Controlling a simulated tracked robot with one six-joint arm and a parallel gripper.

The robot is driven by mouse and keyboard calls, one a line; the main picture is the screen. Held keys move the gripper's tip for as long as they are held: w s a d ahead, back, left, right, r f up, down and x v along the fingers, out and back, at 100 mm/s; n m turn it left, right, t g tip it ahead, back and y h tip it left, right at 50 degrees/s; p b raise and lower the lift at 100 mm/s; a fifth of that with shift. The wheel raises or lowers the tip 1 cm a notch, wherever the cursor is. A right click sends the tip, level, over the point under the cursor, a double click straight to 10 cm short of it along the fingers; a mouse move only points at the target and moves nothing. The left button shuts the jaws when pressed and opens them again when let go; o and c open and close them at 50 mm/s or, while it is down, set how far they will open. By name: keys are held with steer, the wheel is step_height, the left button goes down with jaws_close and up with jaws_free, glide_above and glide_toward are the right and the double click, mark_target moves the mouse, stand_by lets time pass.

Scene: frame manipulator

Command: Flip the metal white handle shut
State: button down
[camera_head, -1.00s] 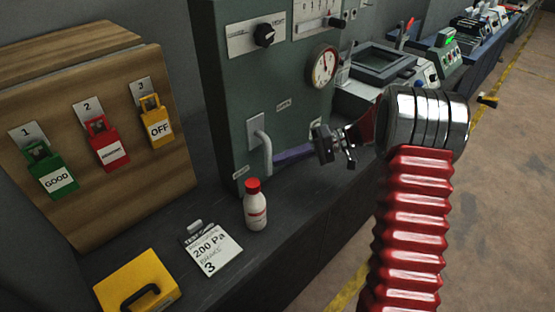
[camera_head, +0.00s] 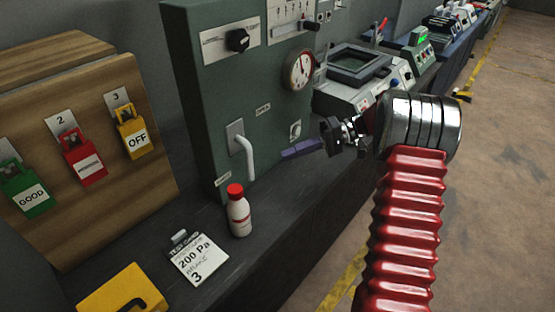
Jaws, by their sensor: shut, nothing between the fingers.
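The white metal handle (camera_head: 247,157) is a bent lever on a light plate low on the front of the green-grey cabinet (camera_head: 222,100). It hangs down, its free end toward the counter. My gripper (camera_head: 343,134) is to the right of the handle, clear of it, at the end of my red ribbed arm. It is shut with nothing in its fingers. A purple bar (camera_head: 301,149) lies between the handle and my gripper in the picture; I cannot tell what it is attached to.
A wooden board with padlocks (camera_head: 85,130) is at left. A gauge (camera_head: 299,69) and a round knob (camera_head: 295,130) are on the cabinet.

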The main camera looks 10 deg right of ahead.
steer(key=v, duration=0.5)
steer(key=shift+d, duration=0.15)
steer(key=shift+s, duration=0.1)
stand_by(0.3)
